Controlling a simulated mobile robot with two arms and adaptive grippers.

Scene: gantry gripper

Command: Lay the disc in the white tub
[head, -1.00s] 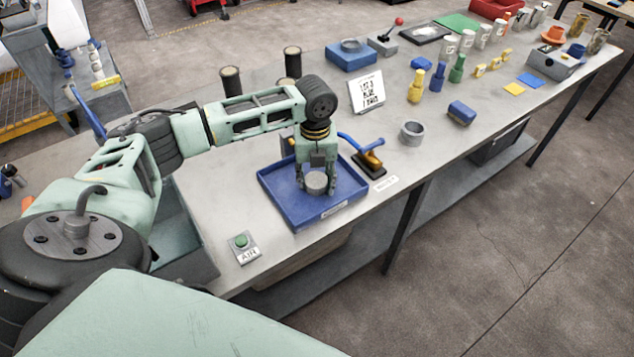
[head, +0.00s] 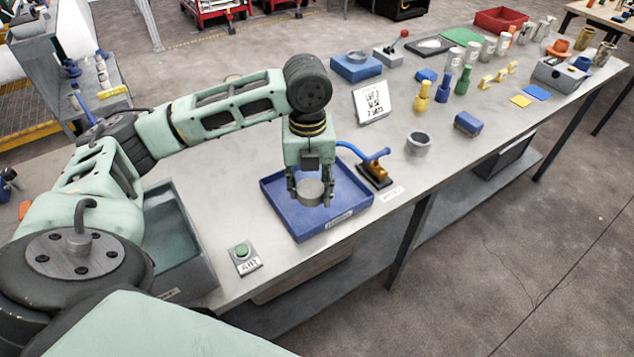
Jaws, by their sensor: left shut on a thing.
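My left gripper (head: 312,197) points down over the blue tray (head: 328,231), shut on a short grey round disc (head: 310,188). The disc appears held above the tray floor, but the exact gap is hard to judge. I cannot make out a tub that is clearly white. An open grey-green bin (head: 172,291) stands at the table's left end, left of the gripper and partly hidden by my arm. My right gripper is not in view.
A green button box (head: 243,259) sits at the front edge between bin and tray. A blue-handled tool (head: 375,172) and grey ring (head: 418,144) stand right of the tray. A printed sign (head: 371,103) is behind. Bottles and cups fill the far end.

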